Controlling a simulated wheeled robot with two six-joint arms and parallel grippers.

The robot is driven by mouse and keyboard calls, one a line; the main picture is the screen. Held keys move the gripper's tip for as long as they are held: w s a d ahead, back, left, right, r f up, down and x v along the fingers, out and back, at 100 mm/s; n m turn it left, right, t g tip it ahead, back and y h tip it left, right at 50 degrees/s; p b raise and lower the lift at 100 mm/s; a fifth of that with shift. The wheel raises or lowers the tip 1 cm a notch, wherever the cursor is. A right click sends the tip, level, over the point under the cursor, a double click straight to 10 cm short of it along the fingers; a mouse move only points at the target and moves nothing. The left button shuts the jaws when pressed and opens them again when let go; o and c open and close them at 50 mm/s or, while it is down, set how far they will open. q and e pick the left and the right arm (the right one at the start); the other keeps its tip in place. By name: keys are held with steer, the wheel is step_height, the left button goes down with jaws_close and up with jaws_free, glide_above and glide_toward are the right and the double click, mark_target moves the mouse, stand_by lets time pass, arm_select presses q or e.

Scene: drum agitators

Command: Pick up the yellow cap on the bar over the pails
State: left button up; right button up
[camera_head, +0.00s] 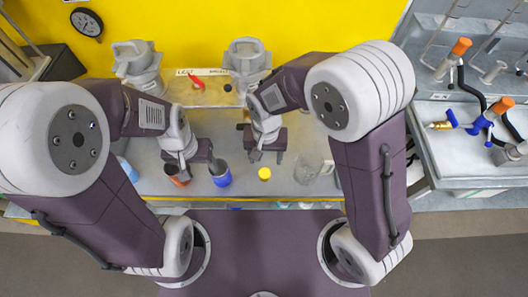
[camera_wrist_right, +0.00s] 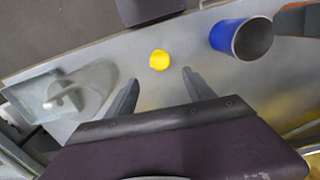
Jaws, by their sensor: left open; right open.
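The yellow cap (camera_head: 264,173) is a small round piece that appears to lie on the grey worktop; I cannot make out a bar under it. My right gripper (camera_head: 266,158) is open and empty just behind the cap. In the right wrist view the cap (camera_wrist_right: 159,60) shows just beyond the gap between the two right fingertips (camera_wrist_right: 160,79), touching neither. A blue pail (camera_head: 221,178) stands left of the cap, and it also shows in the right wrist view (camera_wrist_right: 229,38). An orange-brown pail (camera_head: 180,180) is partly hidden by my open left gripper (camera_head: 197,167).
A clear glass jug (camera_head: 308,170) stands right of the cap. A wooden board (camera_head: 195,91) with a red item (camera_head: 195,81) lies at the back between two grey machines (camera_head: 137,65) (camera_head: 247,62). A side bench (camera_head: 440,150) on the right holds orange and blue fittings.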

mark_target(264, 172)
steer(key=shift+s+d, duration=0.1)
steer(key=shift+s, duration=0.15)
steer(key=f, duration=0.1)
steer(key=s+f, duration=0.1)
steer(key=f, duration=0.1)
steer(key=shift+s, duration=0.3)
steer(key=shift+w+f, duration=0.45)
steer(key=shift+f, duration=0.05)
step_height(264, 172, down, 4)
steer(key=shift+s+f+b, duration=0.1)
steer(key=shift+b, duration=0.2)
steer(key=shift+a+f, duration=0.2)
steer(key=shift+f, duration=0.05)
arm_select(q)
steer(key=shift+s+d+f, duration=0.1)
steer(key=shift+s, duration=0.7)
arm_select(e)
jaws_close()
